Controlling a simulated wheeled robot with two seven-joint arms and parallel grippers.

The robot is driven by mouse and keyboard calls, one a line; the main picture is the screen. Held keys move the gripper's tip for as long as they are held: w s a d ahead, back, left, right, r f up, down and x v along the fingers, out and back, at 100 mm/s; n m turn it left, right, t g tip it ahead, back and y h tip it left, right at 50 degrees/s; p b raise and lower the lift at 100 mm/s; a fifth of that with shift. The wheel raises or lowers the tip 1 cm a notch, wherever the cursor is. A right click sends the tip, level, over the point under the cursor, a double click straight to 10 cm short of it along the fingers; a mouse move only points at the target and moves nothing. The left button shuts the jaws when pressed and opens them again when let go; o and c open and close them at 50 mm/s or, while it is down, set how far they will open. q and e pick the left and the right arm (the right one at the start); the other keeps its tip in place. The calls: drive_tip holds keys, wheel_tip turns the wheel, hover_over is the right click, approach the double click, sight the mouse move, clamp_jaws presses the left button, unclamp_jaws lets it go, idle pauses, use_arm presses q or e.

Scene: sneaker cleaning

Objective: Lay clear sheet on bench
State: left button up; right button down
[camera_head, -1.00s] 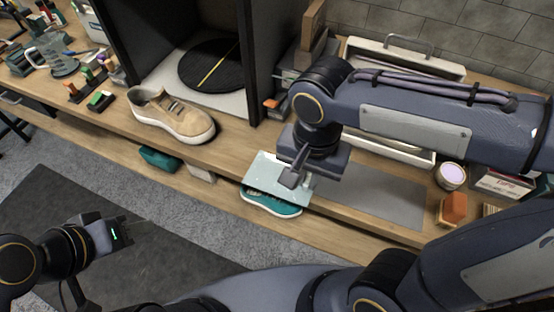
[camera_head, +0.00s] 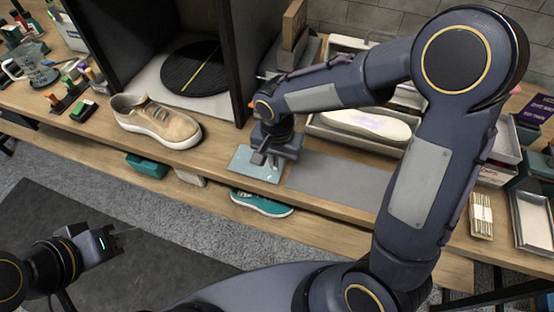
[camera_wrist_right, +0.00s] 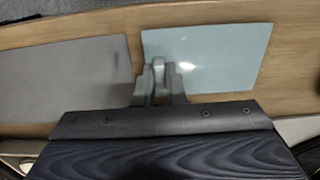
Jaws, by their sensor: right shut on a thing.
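The clear sheet (camera_head: 252,168) is a pale bluish, glossy rectangle at the front of the wooden bench (camera_head: 215,160), left of a grey mat (camera_head: 335,180). My right gripper (camera_head: 260,157) is shut on the sheet's edge. In the right wrist view the sheet (camera_wrist_right: 215,55) appears flat and close over the bench, beside the grey mat (camera_wrist_right: 60,75), with the right gripper's fingers (camera_wrist_right: 158,70) at its edge. I cannot tell whether it fully touches the wood. My left gripper (camera_head: 125,238) is off the bench at lower left, with nothing seen in it; its opening is unclear.
A tan sneaker (camera_head: 155,120) stands left of the sheet. A dark booth with a round black turntable (camera_head: 195,68) is behind. A teal shoe (camera_head: 262,204) sits below the bench edge. A tray with a white shoe (camera_head: 365,124) is behind the mat.

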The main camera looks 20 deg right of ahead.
drive_tip(key=shift+f, duration=0.1)
drive_tip(key=shift+f, duration=0.15)
drive_tip(key=c, duration=1.5)
unclamp_jaws()
wheel_tip(320, 180, up, 12)
drive_tip(key=r, duration=0.1)
drive_tip(key=s+d+n+t+y, duration=0.2)
drive_tip(key=s+d, duration=0.2)
drive_tip(key=s, duration=0.4)
drive_tip(key=s+d+n+t+y, duration=0.1)
drive_tip(key=s+d+n+t, duration=0.2)
drive_tip(key=s+d, duration=0.2)
drive_tip(key=s, duration=0.3)
drive_tip(key=shift+s+f+t+y+p, duration=0.15)
drive_tip(key=shift+f+t+y+p, duration=0.15)
drive_tip(key=shift+y+p, duration=0.1)
